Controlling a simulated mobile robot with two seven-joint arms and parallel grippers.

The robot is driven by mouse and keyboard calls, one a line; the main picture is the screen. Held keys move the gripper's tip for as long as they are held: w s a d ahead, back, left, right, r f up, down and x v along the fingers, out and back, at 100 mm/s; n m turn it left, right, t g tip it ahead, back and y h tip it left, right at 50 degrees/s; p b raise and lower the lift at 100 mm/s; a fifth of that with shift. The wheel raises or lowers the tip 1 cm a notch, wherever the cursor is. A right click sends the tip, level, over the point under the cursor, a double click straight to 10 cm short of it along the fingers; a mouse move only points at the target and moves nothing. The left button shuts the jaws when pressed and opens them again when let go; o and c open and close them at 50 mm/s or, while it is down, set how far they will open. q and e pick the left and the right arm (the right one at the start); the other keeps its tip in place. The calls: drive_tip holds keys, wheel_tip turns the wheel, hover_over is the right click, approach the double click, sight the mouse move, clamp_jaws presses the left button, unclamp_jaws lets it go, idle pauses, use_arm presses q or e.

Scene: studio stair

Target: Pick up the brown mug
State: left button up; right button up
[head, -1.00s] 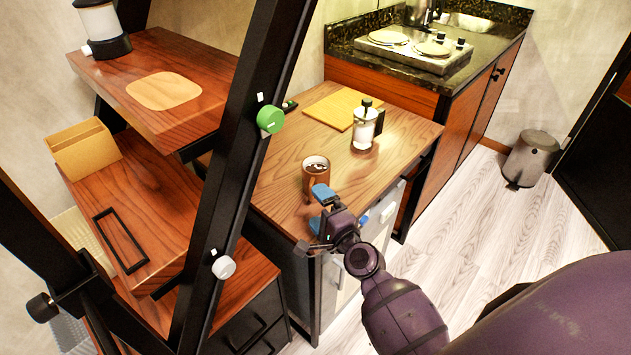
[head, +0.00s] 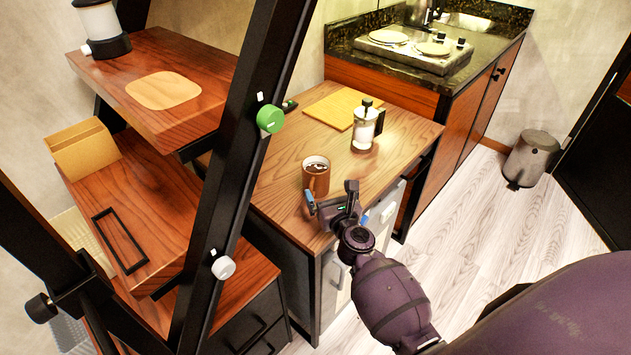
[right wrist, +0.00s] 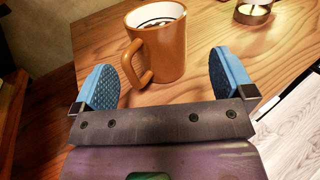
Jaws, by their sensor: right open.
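The brown mug (head: 316,178) stands upright on the wooden counter, near its front edge, with dark contents inside. In the right wrist view the mug (right wrist: 164,50) is just ahead of my fingers, with its handle toward the left and toward me. My right gripper (head: 331,197) is at the counter's front edge, just in front of the mug. In the right wrist view its blue fingers are spread wide, and the gripper (right wrist: 165,82) is empty. The mug lies beyond the gap between them. My left gripper is not in view.
A French press (head: 366,128) stands behind the mug to the right. A yellow board (head: 338,106) lies at the back of the wooden counter (head: 283,167). A black slanted frame post (head: 232,180) with knobs rises left of the counter. The floor at right is clear around a bin (head: 531,158).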

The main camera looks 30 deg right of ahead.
sight(322, 180)
drive_tip(key=shift+w+d+f+b, duration=0.1)
drive_tip(key=shift+w+d+b, duration=0.15)
drive_tip(key=shift+w, duration=1.35)
drive_tip(key=shift+w+d+b, duration=0.15)
drive_tip(key=shift+w+b, duration=0.05)
drive_tip(key=shift+w, duration=1.35)
drive_tip(key=c, duration=1.1)
drive_tip(key=shift+c, duration=0.4)
